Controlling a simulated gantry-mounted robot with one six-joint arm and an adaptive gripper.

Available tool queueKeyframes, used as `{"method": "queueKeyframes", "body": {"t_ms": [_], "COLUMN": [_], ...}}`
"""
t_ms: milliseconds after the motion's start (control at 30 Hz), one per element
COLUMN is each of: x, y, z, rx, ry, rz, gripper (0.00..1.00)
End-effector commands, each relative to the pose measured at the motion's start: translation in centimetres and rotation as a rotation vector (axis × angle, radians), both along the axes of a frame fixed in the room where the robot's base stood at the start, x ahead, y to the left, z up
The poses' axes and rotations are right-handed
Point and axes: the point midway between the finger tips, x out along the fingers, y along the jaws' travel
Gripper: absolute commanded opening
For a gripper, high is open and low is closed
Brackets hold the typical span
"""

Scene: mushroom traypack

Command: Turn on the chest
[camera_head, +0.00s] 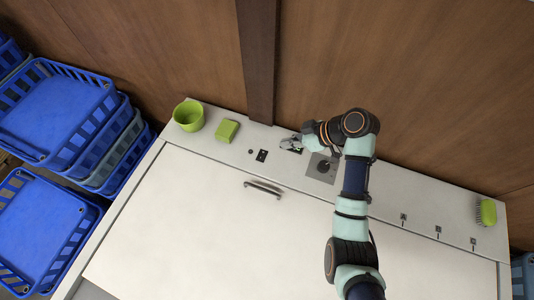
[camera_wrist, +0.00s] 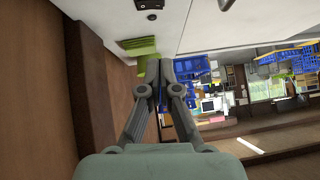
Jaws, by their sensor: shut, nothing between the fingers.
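The white chest (camera_head: 190,215) has a closed lid with a metal handle (camera_head: 263,188). Along its back ledge are a small black knob (camera_head: 250,151), a black switch plate (camera_head: 262,156) and a grey plate with a round black dial (camera_head: 323,168). My gripper (camera_head: 284,142) is over the ledge, between the switch plate and the dial, partly in front of another dark fitting (camera_head: 296,150). In the wrist view my gripper (camera_wrist: 158,64) has its fingertips together, with nothing between them. A black switch plate (camera_wrist: 148,4) shows at the top, apart from the fingers.
A green cup (camera_head: 188,115) and a green block (camera_head: 227,131) stand on the ledge's left; a green brush (camera_head: 487,212) is at its right end. A wooden wall with a dark post (camera_head: 258,60) rises behind. Blue crates (camera_head: 60,105) are stacked left. The lid is clear.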

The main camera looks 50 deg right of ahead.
Motion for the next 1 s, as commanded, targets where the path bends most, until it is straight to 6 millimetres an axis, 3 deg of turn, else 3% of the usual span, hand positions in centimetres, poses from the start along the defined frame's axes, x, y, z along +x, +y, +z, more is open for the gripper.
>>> {"method": "queueKeyframes", "body": {"t_ms": [167, 333, 733, 1000], "x": [0.1, 1.1, 6.5, 6.3], "y": [0.1, 0.6, 3.3, 3.6], "z": [0.0, -1.2, -7.3, -10.7], "rx": [0.000, 0.002, 0.001, 0.001], "ry": [0.001, 0.002, 0.003, 0.003], "rz": [0.000, 0.001, 0.001, -0.003], "gripper": [0.00, 0.00, 0.00, 0.00]}}
